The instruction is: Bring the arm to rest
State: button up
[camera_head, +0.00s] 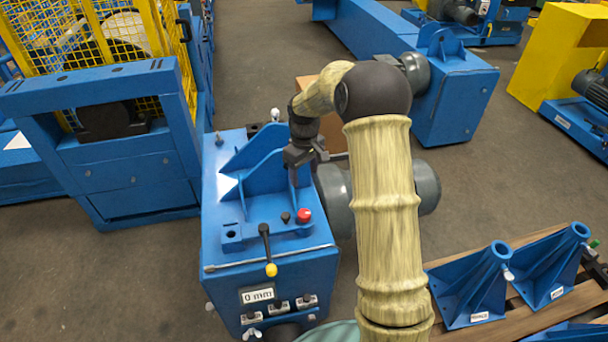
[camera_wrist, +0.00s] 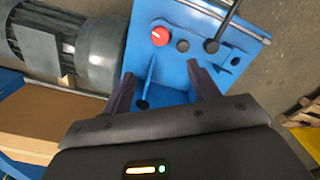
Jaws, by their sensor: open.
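My gripper (camera_head: 298,176) hangs from the bent arm above the top of the blue machine (camera_head: 222,205). In the wrist view my gripper (camera_wrist: 162,82) is open, its two dark fingers spread over the blue top plate, with nothing seen between them. A red button (camera_head: 303,215) is on the plate, and it also shows in the wrist view (camera_wrist: 160,36) ahead of the fingers. I cannot tell if the fingertips touch the plate. My arm hides part of the scene behind it.
Blue brackets (camera_head: 474,287) stand on a pallet at lower right. A yellow cage (camera_head: 104,40) stands at left.

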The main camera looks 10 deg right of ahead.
jog(key=s+r+m+t+p, duration=0.1)
jog(key=s+r+m+p, duration=0.2)
jog(key=s, duration=0.9)
jog(key=s+r+m+t+p, duration=0.1)
jog(key=s+r+m+p, duration=0.2)
jog(key=s+r, duration=0.7)
jog(key=s+p, duration=0.2)
jog(key=s, duration=0.1)
jog(key=shift+s+a+t, duration=0.15)
jog(key=shift+s+t, duration=0.1)
jog(key=shift+t, duration=0.05)
jog(key=shift+w, duration=0.1)
jog(key=shift+s, duration=0.2)
